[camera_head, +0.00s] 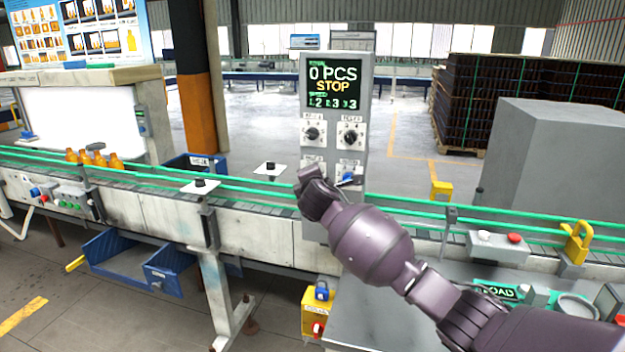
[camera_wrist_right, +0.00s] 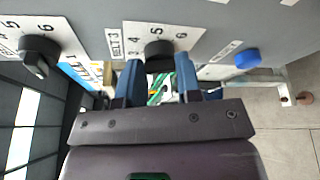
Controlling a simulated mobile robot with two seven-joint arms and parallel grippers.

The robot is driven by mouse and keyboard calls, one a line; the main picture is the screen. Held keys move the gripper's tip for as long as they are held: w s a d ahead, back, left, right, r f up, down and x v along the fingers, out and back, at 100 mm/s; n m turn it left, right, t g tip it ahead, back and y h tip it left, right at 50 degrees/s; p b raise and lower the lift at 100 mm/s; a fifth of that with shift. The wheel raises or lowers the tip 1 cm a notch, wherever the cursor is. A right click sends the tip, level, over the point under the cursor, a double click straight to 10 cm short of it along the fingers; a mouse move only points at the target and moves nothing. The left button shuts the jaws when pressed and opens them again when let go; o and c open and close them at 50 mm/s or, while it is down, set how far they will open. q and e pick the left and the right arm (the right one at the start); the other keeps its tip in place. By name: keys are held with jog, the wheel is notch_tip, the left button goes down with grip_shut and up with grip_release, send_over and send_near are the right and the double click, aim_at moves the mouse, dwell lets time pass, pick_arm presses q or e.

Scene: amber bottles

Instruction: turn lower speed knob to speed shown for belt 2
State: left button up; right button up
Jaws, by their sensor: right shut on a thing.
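The grey control panel (camera_head: 334,107) stands behind the conveyor. Its display (camera_head: 334,86) reads "0 PCS" and "STOP", above a small green row that looks like "1:2 2:3 3:3". Two upper knobs show, the upper left (camera_head: 312,134) and upper right (camera_head: 351,135). My right gripper (camera_head: 308,178) is at the panel's lower left. My left gripper is not in view.
The conveyor (camera_head: 255,228) with green rails crosses in front of the panel. Amber bottles (camera_head: 95,158) stand on it at left. In the wrist view, another knob (camera_wrist_right: 38,55) and a blue button (camera_wrist_right: 247,57) flank the held knob.

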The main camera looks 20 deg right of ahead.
jog(key=shift+f+n, duration=0.1)
jog(key=shift+n, duration=0.2)
jog(key=o, duration=0.9)
jog(key=shift+o, duration=0.2)
jog(key=b+v, duration=0.1)
jog(key=v, duration=1)
jog(key=shift+w, duration=0.15)
